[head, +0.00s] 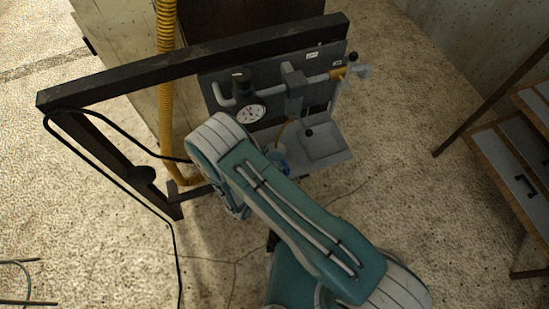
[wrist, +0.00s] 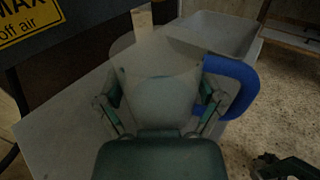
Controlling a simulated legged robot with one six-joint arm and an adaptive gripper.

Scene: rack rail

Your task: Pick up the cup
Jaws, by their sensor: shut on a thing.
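The cup (wrist: 160,98) is pale grey with a blue handle (wrist: 240,88) on its right side in the wrist view. My gripper (wrist: 162,88) has one finger on each side of the cup and is shut on it. In the head view a small part of the cup (head: 280,158) shows pale and blue beside my arm. My arm hides the gripper there. The cup is over or on the grey shelf (wrist: 60,135); I cannot tell whether its base touches.
The shelf has a recessed basin (head: 322,142) beside the cup. Behind it stands a dark panel with a gauge (head: 250,113), pipes and a yellow-handled valve (head: 338,74). A black frame (head: 200,62) and yellow hose (head: 166,100) are at the left. Drawers (head: 510,165) stand far right.

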